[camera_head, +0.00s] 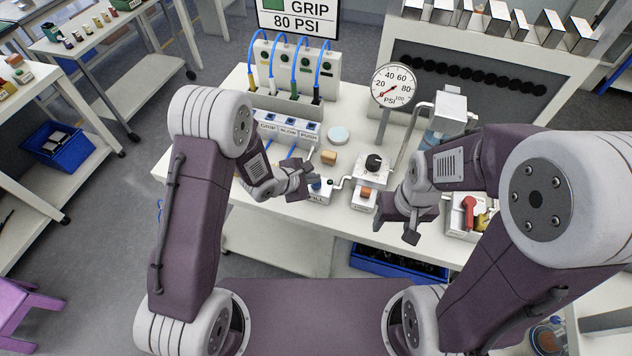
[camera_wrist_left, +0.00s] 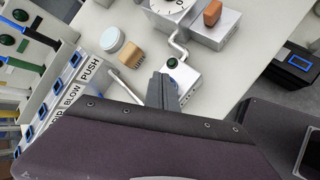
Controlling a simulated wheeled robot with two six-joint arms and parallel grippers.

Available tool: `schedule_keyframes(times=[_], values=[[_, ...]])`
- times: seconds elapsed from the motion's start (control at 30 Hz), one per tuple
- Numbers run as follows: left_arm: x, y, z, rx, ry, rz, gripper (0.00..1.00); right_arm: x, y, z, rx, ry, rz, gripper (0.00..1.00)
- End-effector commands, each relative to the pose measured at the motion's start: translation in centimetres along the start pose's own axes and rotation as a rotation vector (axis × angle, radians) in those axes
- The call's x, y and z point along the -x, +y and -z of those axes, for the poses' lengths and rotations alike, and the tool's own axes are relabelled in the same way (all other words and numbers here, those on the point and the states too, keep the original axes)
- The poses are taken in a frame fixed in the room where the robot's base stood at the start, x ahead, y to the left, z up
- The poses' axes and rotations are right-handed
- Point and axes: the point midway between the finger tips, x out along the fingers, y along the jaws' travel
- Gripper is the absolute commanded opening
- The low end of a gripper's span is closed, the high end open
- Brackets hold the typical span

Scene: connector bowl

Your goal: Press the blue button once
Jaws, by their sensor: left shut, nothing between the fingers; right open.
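A small white box (camera_head: 320,196) stands at the front of the table, left of the dial unit. A small blue spot (camera_head: 316,185) shows on it, probably the blue button, partly hidden by my gripper. My right gripper (camera_head: 394,231) is open and empty near the table's front edge.
A dial unit (camera_head: 373,168) stands right of the box, joined by a bent white pipe. A wooden brush (camera_head: 328,158) and a round pale jar (camera_head: 338,136) lie behind. A labelled panel (camera_head: 288,130) and gauge (camera_head: 393,85) stand farther back. A red-handled part (camera_head: 469,211) is at right.

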Motion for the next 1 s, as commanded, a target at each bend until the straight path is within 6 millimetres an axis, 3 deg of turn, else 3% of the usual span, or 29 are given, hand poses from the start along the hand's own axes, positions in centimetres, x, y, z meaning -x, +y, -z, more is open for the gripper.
schedule_keyframes(times=[0.77,1.0], values=[[-0.5,-0.3,0.3,0.0,0.001,0.001,0.0,-0.2,0.0,0.0,0.0,0.0,0.0,0.57],[0.2,0.1,-0.1,0.0,0.001,0.001,0.0,0.8,0.0,0.1,0.0,0.0,0.0,0.57]])
